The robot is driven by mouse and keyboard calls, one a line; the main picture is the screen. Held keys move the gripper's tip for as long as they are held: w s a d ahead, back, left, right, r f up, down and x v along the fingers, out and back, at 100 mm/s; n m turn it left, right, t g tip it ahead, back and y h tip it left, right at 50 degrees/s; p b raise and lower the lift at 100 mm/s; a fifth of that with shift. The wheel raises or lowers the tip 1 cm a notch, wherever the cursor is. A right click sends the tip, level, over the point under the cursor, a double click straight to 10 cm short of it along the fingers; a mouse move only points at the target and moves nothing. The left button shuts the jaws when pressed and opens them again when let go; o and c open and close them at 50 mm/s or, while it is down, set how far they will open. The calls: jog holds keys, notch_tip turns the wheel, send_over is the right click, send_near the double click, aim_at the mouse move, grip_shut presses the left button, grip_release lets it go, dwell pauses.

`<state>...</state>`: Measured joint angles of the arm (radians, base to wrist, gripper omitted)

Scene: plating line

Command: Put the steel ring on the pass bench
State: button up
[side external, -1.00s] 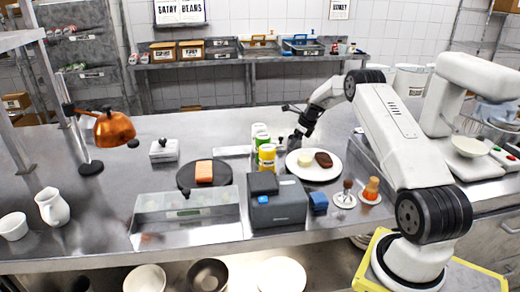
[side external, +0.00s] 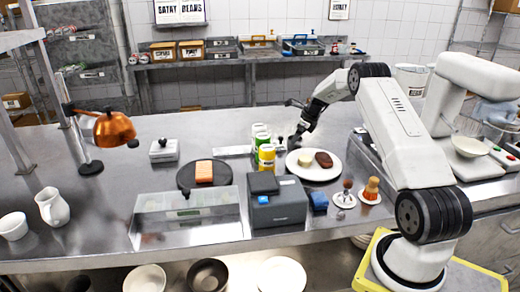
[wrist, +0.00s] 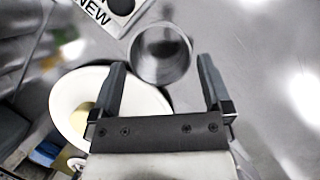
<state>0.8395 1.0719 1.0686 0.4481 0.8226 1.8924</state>
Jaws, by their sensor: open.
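The steel ring (wrist: 161,53) shows in the wrist view as a round, hollow, shiny metal band, just ahead of my fingertips and roughly centred between them. My gripper (wrist: 162,70) is open, with its two dark fingers apart and nothing held between them. In the side view my gripper (side external: 297,122) is low over the far part of the steel bench, behind the white plate (side external: 298,171). I cannot make out the ring clearly there. The pass bench (side external: 232,125) is the steel worktop with food and tools on it.
The white plate also shows in the wrist view (wrist: 62,103), left of the ring, partly behind a finger. Green and yellow bottles (side external: 266,158) stand left of the plate. A grey box-shaped device (side external: 277,207) stands in front. Bare steel lies behind the bottles.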

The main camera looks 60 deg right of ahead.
jog(key=v, duration=0.9)
jog(key=shift+r, duration=0.3)
jog(key=shift+s, duration=0.1)
dwell(0.5)
